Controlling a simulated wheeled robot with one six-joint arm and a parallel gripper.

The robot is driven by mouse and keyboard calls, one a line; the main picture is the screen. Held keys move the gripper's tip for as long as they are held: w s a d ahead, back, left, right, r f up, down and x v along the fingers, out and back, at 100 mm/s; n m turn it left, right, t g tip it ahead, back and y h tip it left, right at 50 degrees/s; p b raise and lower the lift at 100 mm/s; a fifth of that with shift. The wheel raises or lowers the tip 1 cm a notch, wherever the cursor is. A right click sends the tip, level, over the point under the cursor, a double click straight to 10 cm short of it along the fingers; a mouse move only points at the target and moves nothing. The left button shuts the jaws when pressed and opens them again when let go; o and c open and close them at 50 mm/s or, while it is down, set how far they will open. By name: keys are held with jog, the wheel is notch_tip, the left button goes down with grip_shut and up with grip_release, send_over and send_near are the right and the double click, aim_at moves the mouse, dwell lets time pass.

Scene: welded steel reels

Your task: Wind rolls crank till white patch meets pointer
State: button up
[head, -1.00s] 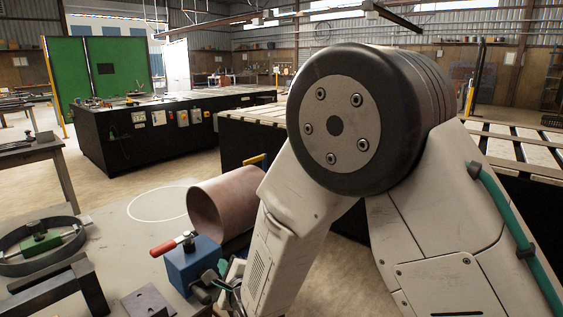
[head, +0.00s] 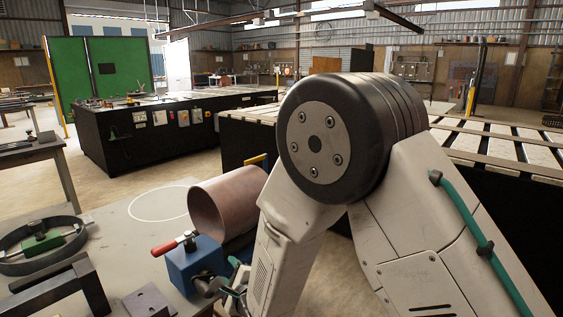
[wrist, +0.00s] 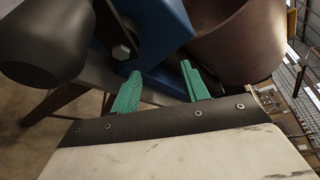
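The rolls show as a blue housing (head: 192,262) with a red-handled lever (head: 170,246) on top and a copper-brown cylinder (head: 228,205) beside it. A dark knob (head: 211,287), which looks like the crank's grip, sticks out low at the housing's near side. In the wrist view the dark knob (wrist: 42,45) is large at upper left, beside the blue housing (wrist: 150,35) and the brown cylinder (wrist: 240,45). My gripper (wrist: 160,85) has its two green fingers apart with nothing visibly held between them; the knob is left of them. I cannot make out the white patch or pointer.
The rolls stand on a grey table (head: 120,230). A dark ring with a green block (head: 40,243) and a dark angled steel frame (head: 60,287) lie at its left. A black bench (head: 150,130) stands behind, and a slatted table (head: 500,150) at right.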

jog(key=s+d, duration=0.4)
jog(key=d, duration=0.1)
jog(key=shift+s+d, duration=0.2)
jog(key=shift+s, duration=0.1)
dwell(0.5)
